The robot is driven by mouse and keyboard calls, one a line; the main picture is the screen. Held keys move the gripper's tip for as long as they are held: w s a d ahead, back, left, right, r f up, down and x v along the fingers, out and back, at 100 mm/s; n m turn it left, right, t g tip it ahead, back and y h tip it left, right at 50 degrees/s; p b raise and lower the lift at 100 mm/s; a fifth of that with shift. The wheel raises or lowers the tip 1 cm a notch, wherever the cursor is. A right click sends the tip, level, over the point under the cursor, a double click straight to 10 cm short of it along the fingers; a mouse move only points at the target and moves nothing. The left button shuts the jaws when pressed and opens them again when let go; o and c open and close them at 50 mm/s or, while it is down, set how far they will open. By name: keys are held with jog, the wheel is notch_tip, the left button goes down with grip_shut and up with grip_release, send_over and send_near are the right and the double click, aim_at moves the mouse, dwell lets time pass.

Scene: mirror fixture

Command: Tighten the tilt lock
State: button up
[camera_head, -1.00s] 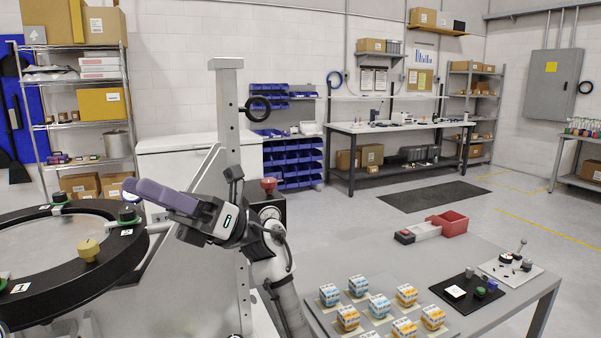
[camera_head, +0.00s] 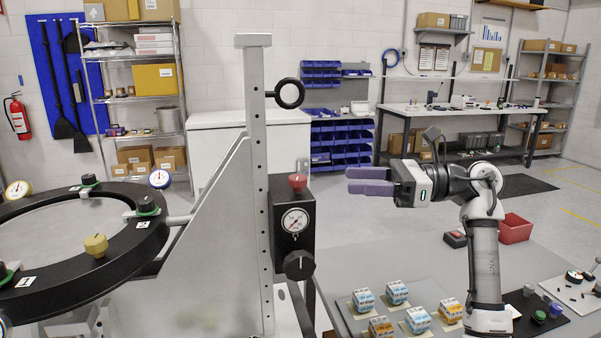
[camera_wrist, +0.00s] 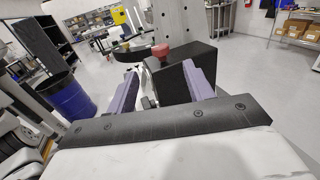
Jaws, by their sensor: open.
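The mirror fixture has a black ring (camera_head: 120,245) with a yellow knob (camera_head: 96,245) and several black knobs on its rim, beside a grey upright post (camera_head: 257,150). A black box (camera_head: 292,205) on the post carries a red knob (camera_head: 298,182), a dial gauge (camera_head: 295,221) and a black knob (camera_head: 299,264). I cannot tell which knob is the tilt lock. My gripper (camera_head: 350,180) is open and empty, right of the box and apart from it, about level with the red knob. In the wrist view, the box (camera_wrist: 190,62) and red knob (camera_wrist: 160,50) lie ahead, beyond the purple fingers.
A grey table (camera_head: 385,260) at the lower right holds several small printed boxes (camera_head: 397,293), a red bin (camera_head: 515,229) and a black board (camera_head: 537,312). A black ring handle (camera_head: 290,93) sticks out from the post. A blue drum (camera_wrist: 68,97) stands left in the wrist view.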

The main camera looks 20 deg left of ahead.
aim_at(300, 177)
jog(key=p+x, duration=0.3)
jog(key=x, duration=0.7)
jog(key=shift+r+p, duration=0.15)
jog(key=shift+p, duration=0.15)
jog(key=shift+s+a, duration=0.15)
jog(key=shift+a, duration=0.45)
jog(key=shift+c, duration=0.4)
jog(key=c, duration=0.9)
jog(key=shift+f+t, duration=0.25)
jog(key=shift+t, duration=0.05)
